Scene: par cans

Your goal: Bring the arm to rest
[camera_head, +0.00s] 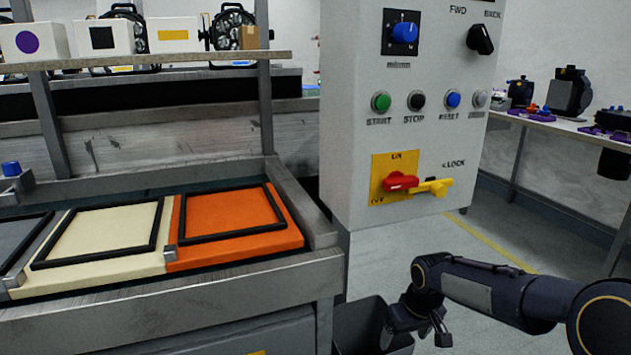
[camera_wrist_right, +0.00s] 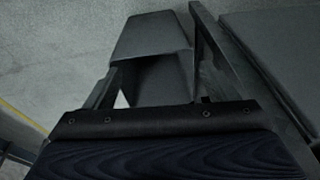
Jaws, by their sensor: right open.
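My right arm comes in from the lower right in the head view. Its right gripper (camera_head: 414,336) hangs low with the two dark fingers apart and nothing seen between them. In the right wrist view the gripper (camera_wrist_right: 152,85) also shows its fingers spread, with a dark bin (camera_wrist_right: 152,35) beyond them. In the head view the gripper is beside and partly in front of that dark bin (camera_head: 362,318); whether they touch I cannot tell. My left gripper is not in view.
A grey control box (camera_head: 350,150) with a red switch handle (camera_head: 400,181) and yellow key (camera_head: 428,188) stands above the gripper. At left is a metal bench (camera_head: 200,305) with cream (camera_head: 100,232) and orange (camera_head: 235,218) pads. Floor (camera_head: 455,245) is open behind my arm.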

